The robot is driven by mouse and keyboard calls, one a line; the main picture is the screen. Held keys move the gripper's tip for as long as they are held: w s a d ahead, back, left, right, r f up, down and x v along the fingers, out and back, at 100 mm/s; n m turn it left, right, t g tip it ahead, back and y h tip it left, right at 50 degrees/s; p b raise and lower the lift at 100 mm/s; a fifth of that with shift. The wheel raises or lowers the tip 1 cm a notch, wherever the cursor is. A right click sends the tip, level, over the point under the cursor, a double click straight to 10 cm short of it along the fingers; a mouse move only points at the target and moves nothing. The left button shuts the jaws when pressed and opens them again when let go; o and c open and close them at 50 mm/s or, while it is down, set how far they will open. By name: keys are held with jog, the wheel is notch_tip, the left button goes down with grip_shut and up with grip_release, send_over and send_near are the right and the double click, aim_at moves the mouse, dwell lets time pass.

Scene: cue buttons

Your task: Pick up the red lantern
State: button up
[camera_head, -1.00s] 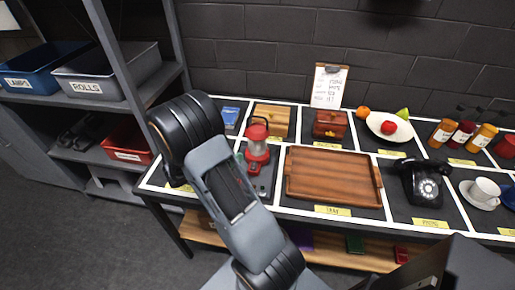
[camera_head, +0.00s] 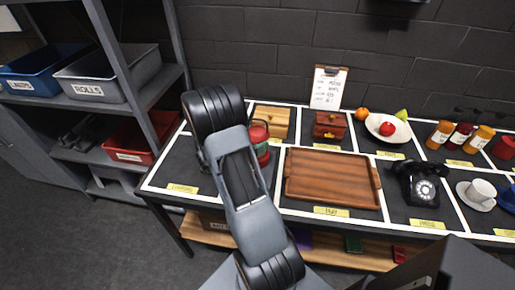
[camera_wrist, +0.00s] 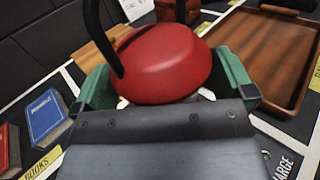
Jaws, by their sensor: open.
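The red lantern (camera_head: 259,133) stands on the table left of the wooden tray. In the head view my arm hides most of it, with its red top showing at the arm's right edge. In the wrist view the lantern's rounded red top (camera_wrist: 165,62) and dark handle fill the centre. My gripper (camera_wrist: 164,72) is open, with one green finger on each side of the lantern's top. Whether the fingers touch it cannot be told.
The brown tray (camera_head: 332,180) lies close to the right of the lantern. A wooden box (camera_head: 271,120) stands behind it. In the wrist view a blue book (camera_wrist: 45,116) lies at the left. A black telephone (camera_head: 421,184) is farther right.

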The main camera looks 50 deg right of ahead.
jog(key=shift+c, duration=0.3)
jog(key=shift+r, duration=0.1)
jog(key=c, duration=1.4)
